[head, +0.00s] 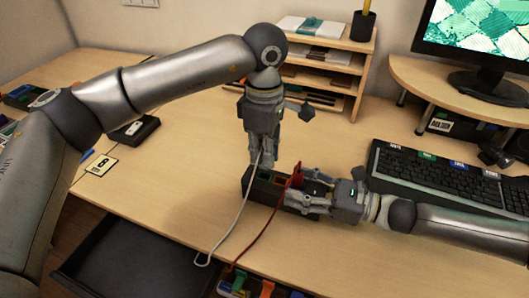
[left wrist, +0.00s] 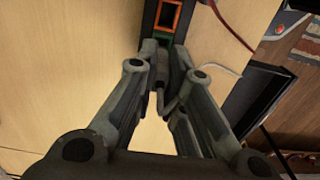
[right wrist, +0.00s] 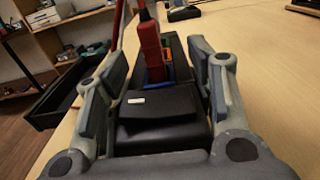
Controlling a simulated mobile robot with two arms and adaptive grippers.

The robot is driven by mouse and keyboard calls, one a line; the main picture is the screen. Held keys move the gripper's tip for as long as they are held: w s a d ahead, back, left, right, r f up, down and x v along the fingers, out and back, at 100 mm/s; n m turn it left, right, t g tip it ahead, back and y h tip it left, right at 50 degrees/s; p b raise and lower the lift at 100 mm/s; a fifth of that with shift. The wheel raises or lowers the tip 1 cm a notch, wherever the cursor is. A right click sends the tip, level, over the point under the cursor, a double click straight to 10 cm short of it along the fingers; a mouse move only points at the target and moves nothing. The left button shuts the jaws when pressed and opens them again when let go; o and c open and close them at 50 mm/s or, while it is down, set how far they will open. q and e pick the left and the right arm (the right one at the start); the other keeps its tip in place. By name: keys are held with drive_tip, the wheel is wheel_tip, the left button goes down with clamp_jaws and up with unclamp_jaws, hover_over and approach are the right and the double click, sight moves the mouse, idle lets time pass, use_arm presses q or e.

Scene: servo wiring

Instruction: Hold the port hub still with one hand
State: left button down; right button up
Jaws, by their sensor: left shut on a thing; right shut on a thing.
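The port hub (head: 262,190), a long black box with coloured port frames, lies on the desk. My right gripper (head: 305,190) is shut on its right end; in the right wrist view the fingers lie on both sides of the hub (right wrist: 165,135). A red plug (head: 296,174) with a red cable stands upright in the hub; it also shows in the right wrist view (right wrist: 151,50). My left gripper (head: 262,163) points down over the hub's left end, shut on a grey plug (left wrist: 174,83) by the green port; the plug is mostly hidden. A white cable (head: 240,212) hangs from there.
A keyboard (head: 440,180) lies right of the hub, with a monitor behind. A wooden shelf (head: 325,68) stands at the back. An open dark drawer (head: 125,262) and a bin of coloured parts (head: 245,287) are at the front.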

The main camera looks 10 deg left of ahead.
use_arm(q)
drive_tip(key=shift+r, duration=1.9)
use_arm(e)
drive_tip(key=o, duration=1.2)
